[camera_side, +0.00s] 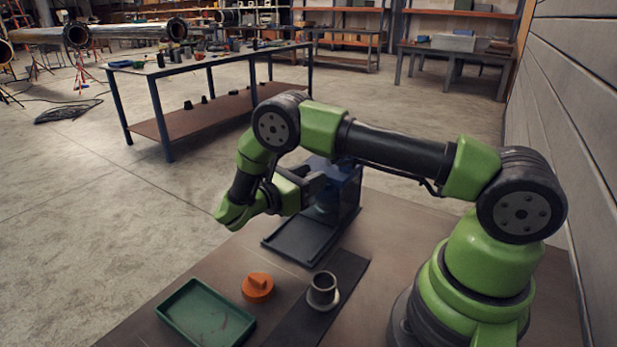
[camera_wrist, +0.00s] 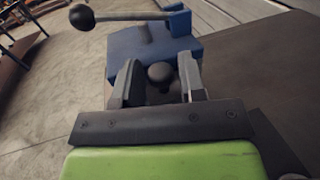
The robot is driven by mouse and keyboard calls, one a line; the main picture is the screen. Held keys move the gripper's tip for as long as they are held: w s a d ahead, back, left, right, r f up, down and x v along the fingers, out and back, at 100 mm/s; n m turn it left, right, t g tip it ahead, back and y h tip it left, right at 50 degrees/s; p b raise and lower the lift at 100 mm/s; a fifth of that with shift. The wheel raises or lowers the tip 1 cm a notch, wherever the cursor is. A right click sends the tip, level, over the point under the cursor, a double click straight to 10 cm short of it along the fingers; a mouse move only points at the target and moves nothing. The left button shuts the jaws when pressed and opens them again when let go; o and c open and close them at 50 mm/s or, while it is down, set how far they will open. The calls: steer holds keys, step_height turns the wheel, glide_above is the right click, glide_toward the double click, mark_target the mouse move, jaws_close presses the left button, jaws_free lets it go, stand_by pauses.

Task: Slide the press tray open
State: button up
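The blue press (camera_side: 348,190) stands on the bench, partly hidden behind my arm in the side view; its blue body (camera_wrist: 150,42) also shows in the wrist view. A dark, flat, rimmed tray (camera_side: 300,238) lies at its foot on the near left side. My gripper (camera_side: 322,182) is level and points at the press. In the wrist view, my gripper (camera_wrist: 160,80) has its fingers apart, one on each side of a dark round knob (camera_wrist: 159,72). Narrow gaps seem to show beside the knob. I cannot tell whether the knob belongs to the tray.
A press lever with a black ball (camera_wrist: 82,17) sticks out above the fingers, to the left. On the bench are a green tray (camera_side: 205,314), an orange knobbed part (camera_side: 257,287) and a grey flanged pipe (camera_side: 323,291) on a dark strip (camera_side: 342,270).

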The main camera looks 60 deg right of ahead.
jaws_close()
steer(key=a, duration=1.1)
jaws_free()
